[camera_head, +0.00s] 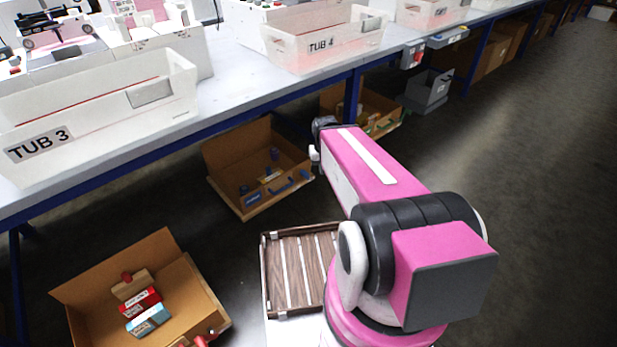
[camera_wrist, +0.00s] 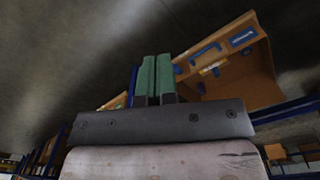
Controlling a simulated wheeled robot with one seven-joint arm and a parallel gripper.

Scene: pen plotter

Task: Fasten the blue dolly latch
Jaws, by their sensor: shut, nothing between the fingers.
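A brown open box (camera_head: 225,160) on the floor under the table holds several blue parts, among them a blue bar-like handle (camera_head: 281,187) along its front side and a blue label-like plate (camera_head: 252,198). I cannot tell which blue part is the latch. In the wrist view the box (camera_wrist: 252,80) appears at upper right, with the blue handle (camera_wrist: 207,48) and blue plate (camera_wrist: 242,38) beyond my fingers. My gripper (camera_wrist: 155,62) has green fingers, shut together and empty, apart from the blue parts. In the head view my arm hides the gripper.
A long table (camera_head: 225,95) on blue legs overhangs the box and bears white tubs. Another cardboard box (camera_head: 205,300) stands at lower left, and one more (camera_head: 375,105) lies behind my arm. A slatted wooden tray (camera_head: 283,270) is in front. Floor at right is clear.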

